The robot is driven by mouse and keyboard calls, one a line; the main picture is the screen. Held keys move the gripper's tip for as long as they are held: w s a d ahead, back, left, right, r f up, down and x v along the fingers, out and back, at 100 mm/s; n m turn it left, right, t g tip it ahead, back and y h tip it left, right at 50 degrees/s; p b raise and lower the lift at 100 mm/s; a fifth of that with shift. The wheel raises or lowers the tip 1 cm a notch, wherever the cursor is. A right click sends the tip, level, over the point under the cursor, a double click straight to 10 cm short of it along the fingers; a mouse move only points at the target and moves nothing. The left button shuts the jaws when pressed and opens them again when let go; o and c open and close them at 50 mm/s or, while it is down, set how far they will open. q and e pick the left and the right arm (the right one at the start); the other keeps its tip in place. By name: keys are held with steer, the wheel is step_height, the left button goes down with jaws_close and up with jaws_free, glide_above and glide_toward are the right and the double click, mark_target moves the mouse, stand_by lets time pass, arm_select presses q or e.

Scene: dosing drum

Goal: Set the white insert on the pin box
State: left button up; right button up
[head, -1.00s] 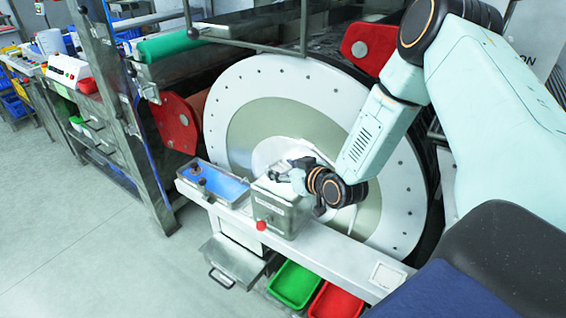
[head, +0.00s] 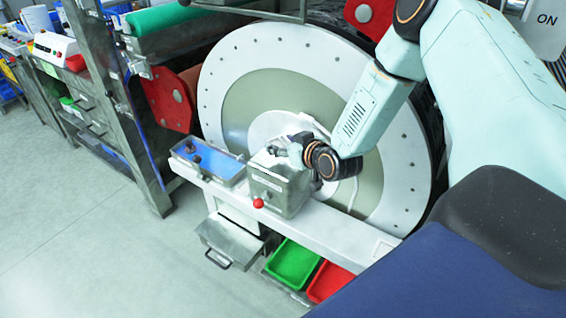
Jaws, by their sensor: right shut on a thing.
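The pin box appears to be the grey metal box (head: 279,190) with a label and a red knob on its front, standing on the white beam before the drum. My right gripper (head: 282,148) is over the top of this box, with its wrist coming in from the right. It is shut on a small pale piece, which seems to be the white insert; its outline is mostly hidden and blends with the white drum centre. I cannot tell whether the piece touches the box. My left gripper is not in view.
A blue-lined tray (head: 233,171) with dark knobs stands just left of the box. The large white drum disc (head: 226,88) rises close behind. Below the beam are a metal drawer (head: 226,243), a green bin (head: 291,263) and a red bin (head: 330,280). The floor at left is clear.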

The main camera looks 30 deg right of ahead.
mark_target(284, 163)
steer(key=shift+s+d+f, duration=0.1)
steer(key=shift+d+f, duration=0.1)
steer(key=shift+f, duration=0.2)
steer(key=f+b, duration=0.2)
steer(key=b, duration=0.1)
steer(key=shift+a+f, duration=0.1)
steer(key=shift+a, duration=0.2)
steer(key=shift+f, duration=0.35)
steer(key=shift+d+f, duration=0.1)
steer(key=shift+f, duration=0.05)
steer(key=shift+d, duration=0.15)
